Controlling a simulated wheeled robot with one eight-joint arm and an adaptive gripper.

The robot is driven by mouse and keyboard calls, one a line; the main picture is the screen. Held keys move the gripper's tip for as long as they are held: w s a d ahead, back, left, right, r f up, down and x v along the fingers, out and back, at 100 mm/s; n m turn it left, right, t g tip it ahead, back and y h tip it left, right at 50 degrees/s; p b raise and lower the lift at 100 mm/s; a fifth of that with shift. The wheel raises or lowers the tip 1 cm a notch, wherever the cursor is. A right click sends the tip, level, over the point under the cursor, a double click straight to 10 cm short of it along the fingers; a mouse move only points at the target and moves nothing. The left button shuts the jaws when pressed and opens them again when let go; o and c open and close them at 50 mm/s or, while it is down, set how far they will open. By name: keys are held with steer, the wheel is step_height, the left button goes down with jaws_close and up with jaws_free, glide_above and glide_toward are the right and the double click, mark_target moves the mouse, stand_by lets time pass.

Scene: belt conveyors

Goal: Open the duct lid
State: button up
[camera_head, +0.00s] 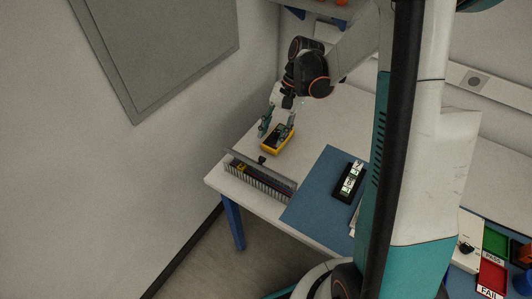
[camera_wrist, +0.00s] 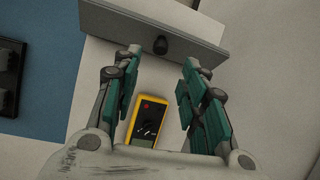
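The grey slotted wiring duct (camera_head: 262,183) lies along the front left edge of the white table. Its long plain lid (camera_head: 280,176) runs along the side facing my gripper and appears tilted up, though the exact angle is hard to tell. A small dark knob (camera_head: 262,160) sticks out from the lid. In the wrist view the lid (camera_wrist: 120,25) crosses the top, with the knob (camera_wrist: 161,45) near its middle. My gripper (camera_head: 273,131) is open and empty. Its fingers (camera_wrist: 160,65) are spread either side of the knob's line, apart from it.
A yellow multimeter (camera_head: 287,141) lies on the table under my gripper; it also shows between the fingers in the wrist view (camera_wrist: 134,134). A blue mat (camera_head: 312,198) with a black device (camera_head: 349,183) lies to the right. A wall stands at the left.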

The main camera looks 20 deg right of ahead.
mark_target(262, 162)
steer(key=b+x, duration=0.2)
steer(key=x, duration=0.6)
steer(key=shift+f, duration=0.15)
jaws_close()
